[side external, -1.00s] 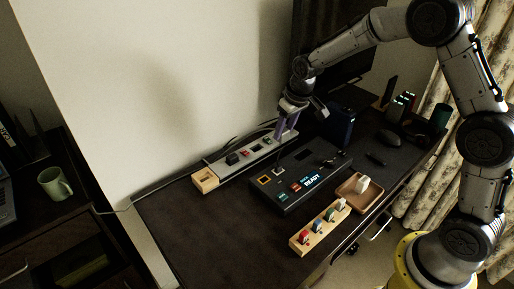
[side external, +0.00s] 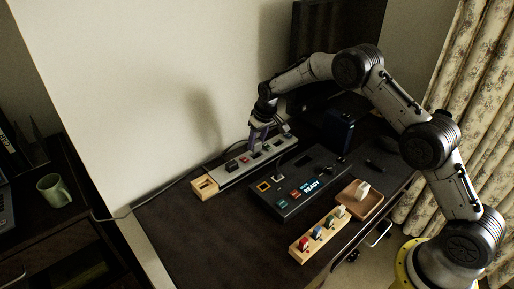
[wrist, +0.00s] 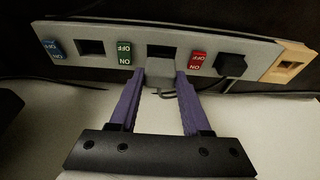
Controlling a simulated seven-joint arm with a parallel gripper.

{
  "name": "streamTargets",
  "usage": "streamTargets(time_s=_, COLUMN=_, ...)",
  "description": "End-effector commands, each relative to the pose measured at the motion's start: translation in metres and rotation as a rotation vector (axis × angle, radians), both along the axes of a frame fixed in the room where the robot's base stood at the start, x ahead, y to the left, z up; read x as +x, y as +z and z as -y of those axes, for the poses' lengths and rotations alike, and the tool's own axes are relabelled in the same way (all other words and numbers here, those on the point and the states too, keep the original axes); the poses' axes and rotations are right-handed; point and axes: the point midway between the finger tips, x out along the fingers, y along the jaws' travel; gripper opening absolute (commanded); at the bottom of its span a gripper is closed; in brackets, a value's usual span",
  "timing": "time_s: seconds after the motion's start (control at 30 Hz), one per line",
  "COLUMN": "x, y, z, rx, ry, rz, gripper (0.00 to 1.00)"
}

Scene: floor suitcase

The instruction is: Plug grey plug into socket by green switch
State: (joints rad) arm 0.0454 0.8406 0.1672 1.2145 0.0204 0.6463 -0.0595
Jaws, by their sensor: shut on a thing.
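The grey socket strip (wrist: 120,62) lies along the wall; it also shows in the side view (side external: 228,177). In the wrist view its green switch (wrist: 125,52) sits between a dark socket opening (wrist: 91,47) on its left and another opening (wrist: 161,51) on its right. My gripper (wrist: 161,80), with purple fingers, is shut on a small grey block, the grey plug (wrist: 160,79). The plug is just below the right-hand opening, which still shows dark above it. Whether plug and strip touch cannot be told. In the side view my gripper (side external: 264,136) is low over the strip.
A red switch (wrist: 197,63) and a black plug (wrist: 231,66) are to the right; a blue switch (wrist: 53,48) is far left. A wooden block (wrist: 290,63) ends the strip. A dark console (side external: 290,196), plug rack (side external: 296,252) and wooden tray (side external: 371,205) stand in front.

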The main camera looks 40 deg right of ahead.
Motion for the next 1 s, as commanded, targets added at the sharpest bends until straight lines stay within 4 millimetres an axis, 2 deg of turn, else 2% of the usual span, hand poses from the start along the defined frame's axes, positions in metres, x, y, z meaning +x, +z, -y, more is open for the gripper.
streamTargets(time_s=0.1, x=-0.001, y=-0.02, z=0.0, rx=0.0, ry=0.0, rz=-0.004, gripper=0.0)
streamTargets(time_s=0.2, x=-0.001, y=-0.029, z=0.0, rx=0.0, ry=0.0, rz=-0.001, gripper=0.0)
streamTargets(time_s=0.6, x=-0.001, y=-0.034, z=0.0, rx=0.0, ry=0.0, rz=-0.002, gripper=0.0)
streamTargets(time_s=0.63, x=-0.001, y=-0.033, z=0.0, rx=0.0, ry=0.0, rz=-0.002, gripper=0.53)
streamTargets(time_s=0.67, x=-0.001, y=-0.033, z=0.0, rx=0.0, ry=0.0, rz=-0.002, gripper=0.58)
streamTargets(time_s=1.0, x=-0.001, y=-0.031, z=0.0, rx=0.0, ry=0.0, rz=-0.001, gripper=0.6)
